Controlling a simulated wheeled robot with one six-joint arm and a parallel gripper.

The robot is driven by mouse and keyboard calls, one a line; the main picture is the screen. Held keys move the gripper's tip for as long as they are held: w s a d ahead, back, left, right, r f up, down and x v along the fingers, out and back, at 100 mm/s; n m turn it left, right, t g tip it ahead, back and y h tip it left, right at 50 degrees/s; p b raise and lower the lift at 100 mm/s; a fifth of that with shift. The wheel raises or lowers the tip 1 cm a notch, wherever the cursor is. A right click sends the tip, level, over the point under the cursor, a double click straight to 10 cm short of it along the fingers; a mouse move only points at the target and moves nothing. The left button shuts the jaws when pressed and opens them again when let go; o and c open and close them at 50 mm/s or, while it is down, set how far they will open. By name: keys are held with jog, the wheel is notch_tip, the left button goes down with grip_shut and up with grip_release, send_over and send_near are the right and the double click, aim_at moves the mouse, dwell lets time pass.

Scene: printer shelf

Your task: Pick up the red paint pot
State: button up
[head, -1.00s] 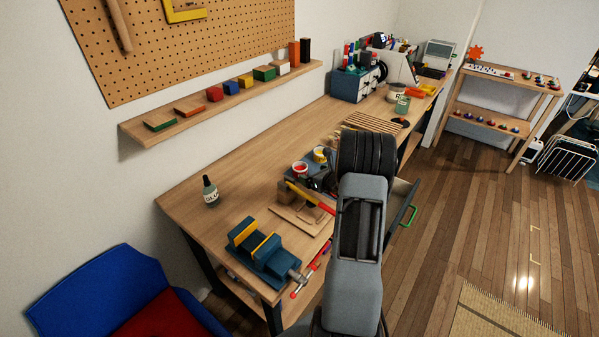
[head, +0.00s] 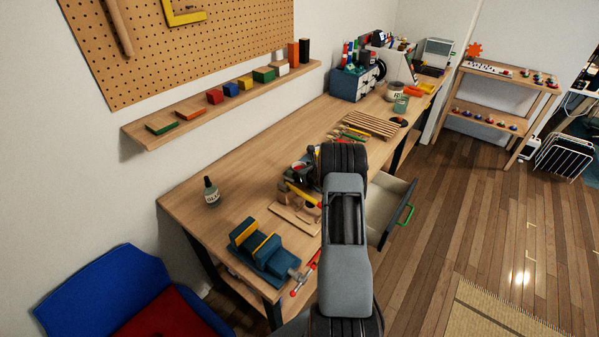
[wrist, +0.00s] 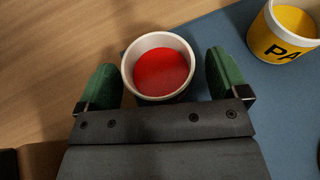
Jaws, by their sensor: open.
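The red paint pot (wrist: 161,71) is a white-rimmed cup with red paint inside, seen from above in the wrist view. My gripper (wrist: 162,83) is open, with one green fingertip pad on each side of the pot. I cannot tell whether either pad touches it. In the head view my gripper (head: 303,176) is mostly hidden behind my own arm, and the pot there is largely hidden too.
A yellow paint pot (wrist: 286,33) stands close to the right on a blue surface (wrist: 225,35). In the head view are a blue vise (head: 262,250), a glue bottle (head: 211,192), a slatted wooden rack (head: 372,124) and an open drawer (head: 388,212).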

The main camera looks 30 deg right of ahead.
jog(key=c, duration=1)
jog(key=shift+c, duration=0.4)
jog(key=shift+r, duration=0.2)
